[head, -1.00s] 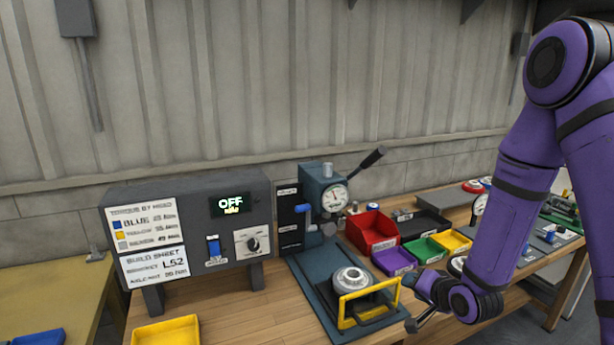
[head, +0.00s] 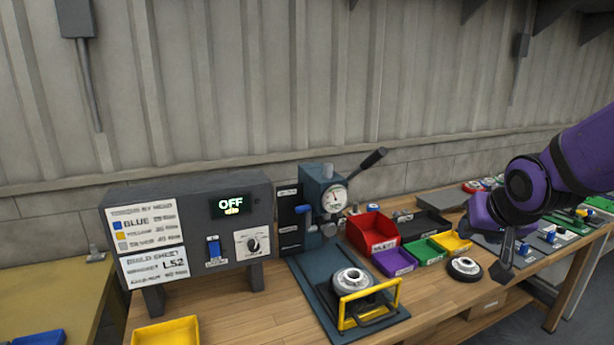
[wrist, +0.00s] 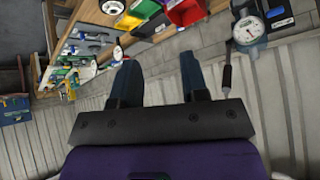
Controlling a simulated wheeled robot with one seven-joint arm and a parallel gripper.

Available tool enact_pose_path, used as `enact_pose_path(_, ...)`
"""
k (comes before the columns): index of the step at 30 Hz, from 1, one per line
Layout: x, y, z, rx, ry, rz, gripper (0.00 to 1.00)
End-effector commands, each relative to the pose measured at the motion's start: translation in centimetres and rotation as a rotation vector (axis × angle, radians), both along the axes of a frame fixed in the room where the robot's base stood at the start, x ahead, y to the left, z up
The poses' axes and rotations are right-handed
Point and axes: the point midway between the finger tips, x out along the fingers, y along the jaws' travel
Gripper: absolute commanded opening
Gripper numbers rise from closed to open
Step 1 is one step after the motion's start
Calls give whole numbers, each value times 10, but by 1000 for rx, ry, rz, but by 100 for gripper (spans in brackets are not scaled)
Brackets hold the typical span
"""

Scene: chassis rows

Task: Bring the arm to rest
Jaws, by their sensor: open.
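My purple arm (head: 588,158) reaches in from the right edge of the head view, bent at a dark joint. My gripper (head: 505,268) hangs over the right part of the bench, to the right of a small round dark part with a pale centre (head: 464,267). In the wrist view my gripper (wrist: 158,75) is open, with two dark blue fingers apart and nothing between them. The wrist view appears turned over, with the bench at the top and the ribbed wall below.
A blue press (head: 323,195) with a gauge and lever stands mid-bench, its yellow guard (head: 368,303) in front. Red (head: 371,233), purple (head: 394,262), green and yellow bins stand beside it. A grey control box (head: 190,225) reads OFF. A yellow tray (head: 166,332) lies at the front left.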

Motion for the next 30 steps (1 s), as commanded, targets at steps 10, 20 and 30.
enact_pose_path(10,-92,1,59,-63,108,71,41)
enact_pose_path(20,-170,6,85,-73,198,163,41)
enact_pose_path(30,-184,7,88,-73,216,183,41)
